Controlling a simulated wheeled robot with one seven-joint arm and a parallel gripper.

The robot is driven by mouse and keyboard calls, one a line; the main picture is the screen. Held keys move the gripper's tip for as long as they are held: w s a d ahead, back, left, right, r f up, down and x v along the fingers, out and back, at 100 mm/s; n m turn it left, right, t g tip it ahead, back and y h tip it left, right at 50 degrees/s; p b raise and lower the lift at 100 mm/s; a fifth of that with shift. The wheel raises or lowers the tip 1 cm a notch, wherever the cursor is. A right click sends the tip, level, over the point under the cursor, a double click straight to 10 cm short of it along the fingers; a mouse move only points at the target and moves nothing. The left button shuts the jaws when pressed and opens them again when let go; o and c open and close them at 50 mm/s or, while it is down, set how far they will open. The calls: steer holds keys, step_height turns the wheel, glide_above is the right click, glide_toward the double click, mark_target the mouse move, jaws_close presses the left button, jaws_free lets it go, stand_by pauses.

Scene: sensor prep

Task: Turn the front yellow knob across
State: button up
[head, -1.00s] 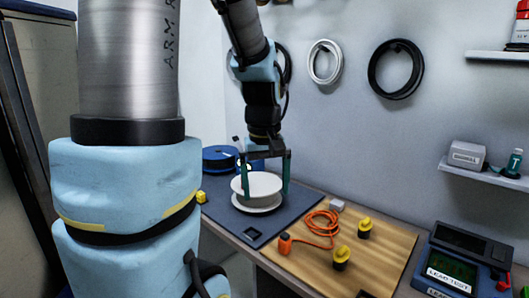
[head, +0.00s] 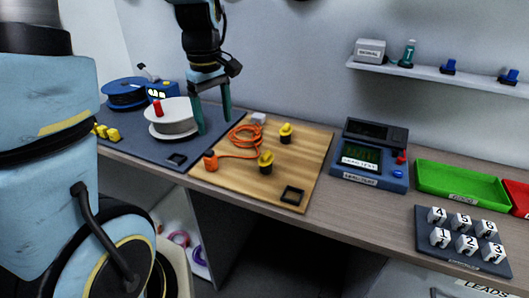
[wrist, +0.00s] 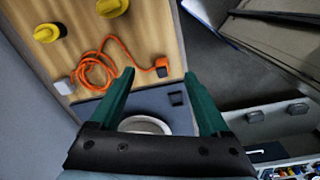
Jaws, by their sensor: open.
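The front yellow knob (head: 266,161), on a black base, stands on the wooden board (head: 225,180). It also shows at the top edge of the wrist view (wrist: 112,6). A second yellow knob (head: 286,132) stands behind it, and it also shows in the wrist view (wrist: 46,32). My gripper (head: 214,124) is open with nothing between its fingers. It is left of both knobs and apart from them, just right of the white spool (head: 172,127). In the wrist view the open fingers (wrist: 158,74) point toward the board's orange cable.
An orange cable (head: 240,140) with an orange plug (head: 210,160) lies on the board, left of the knobs. The white spool and a blue spool (head: 124,95) are on the dark mat (head: 140,142). A tester (head: 368,160) stands right of the board, with a green tray (head: 460,182) beyond.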

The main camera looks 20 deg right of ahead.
mark_target(266, 153)
steer(key=s+d+n+b, duration=0.15)
steer(key=d+n, duration=0.25)
steer(key=d, duration=0.8)
steer(key=f+p, duration=0.1)
steer(key=f, duration=0.9)
steer(key=shift+s+f+p, duration=0.2)
steer(key=shift+f+p, duration=0.1)
steer(key=shift+p, duration=0.1)
steer(key=shift+c, duration=0.2)
jaws_close()
